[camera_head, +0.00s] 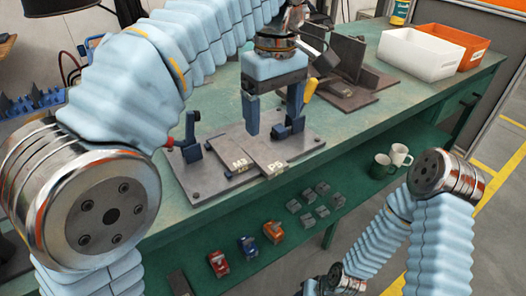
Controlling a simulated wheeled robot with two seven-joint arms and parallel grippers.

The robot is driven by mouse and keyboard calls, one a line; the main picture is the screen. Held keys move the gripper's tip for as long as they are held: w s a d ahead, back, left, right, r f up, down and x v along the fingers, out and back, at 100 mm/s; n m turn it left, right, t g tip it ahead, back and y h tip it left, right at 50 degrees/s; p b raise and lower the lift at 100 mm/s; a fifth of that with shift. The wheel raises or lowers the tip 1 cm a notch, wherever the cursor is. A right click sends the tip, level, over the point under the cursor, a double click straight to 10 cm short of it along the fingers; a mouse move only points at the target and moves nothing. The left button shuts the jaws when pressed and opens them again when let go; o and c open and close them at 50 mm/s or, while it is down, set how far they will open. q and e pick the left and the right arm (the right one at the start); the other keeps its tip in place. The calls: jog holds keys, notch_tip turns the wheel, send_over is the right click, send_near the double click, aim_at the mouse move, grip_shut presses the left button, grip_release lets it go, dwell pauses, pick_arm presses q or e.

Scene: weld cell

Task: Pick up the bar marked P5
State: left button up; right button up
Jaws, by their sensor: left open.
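The bar marked P5 (266,158) lies on a grey fixture plate (215,185) on the green workbench, its labelled end towards the front edge. A bar marked M3 (230,153) lies to its left. My left gripper (272,132) points down over the far part of the P5 bar, with its two dark blue fingers apart. The fingers and a blue clamp near them partly hide the far end of the bar. I cannot tell whether the fingertips touch the plate. My right arm is at the lower right, and its gripper does not show.
Blue clamps (191,150) stand on the plate. A brown angled fixture (345,75), a white bin (418,52) and an orange bin (463,42) stand farther back. The lower shelf holds mugs (398,155), small grey blocks (308,219) and coloured blocks (247,247).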

aim_at(270, 161)
pick_arm(q)
notch_tip(270, 161, down, 4)
jog(key=shift+r+b, duration=0.1)
jog(key=shift+b, duration=0.25)
notch_tip(270, 161, down, 6)
jog(key=shift+s+a+f+b, duration=0.1)
jog(key=shift+s+a+b, duration=0.05)
jog(key=shift+b, duration=0.5)
jog(key=c, duration=1.1)
jog(key=shift+r, duration=0.2)
